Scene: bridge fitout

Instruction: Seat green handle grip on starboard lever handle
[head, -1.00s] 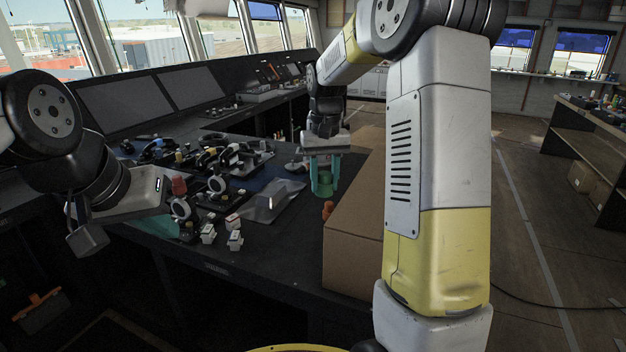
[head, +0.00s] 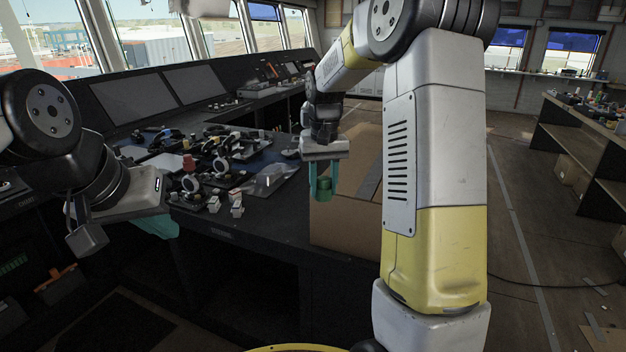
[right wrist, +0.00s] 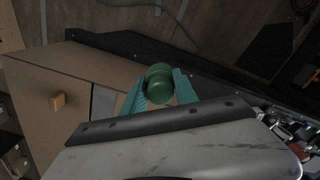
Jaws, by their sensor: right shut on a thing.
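The green handle grip (head: 323,187) is between the teal fingers of my right gripper (head: 322,180), which is shut on it. The fingers point down in front of the cardboard box. In the right wrist view the green grip (right wrist: 160,84) sits between both fingertips, its round end showing. My left gripper (head: 158,226) is low at the left, by the console's front edge; only part of its teal fingers shows, and its opening is hidden. The console (head: 265,225) carries several levers with pale rings (head: 191,183); I cannot tell which is the starboard lever handle. The green grip is apart from all of them.
A cardboard box (head: 345,225) stands at the console's right end, close to my right gripper. White switch-like blocks (head: 236,204) stand near the console's front edge. Open floor lies to the right.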

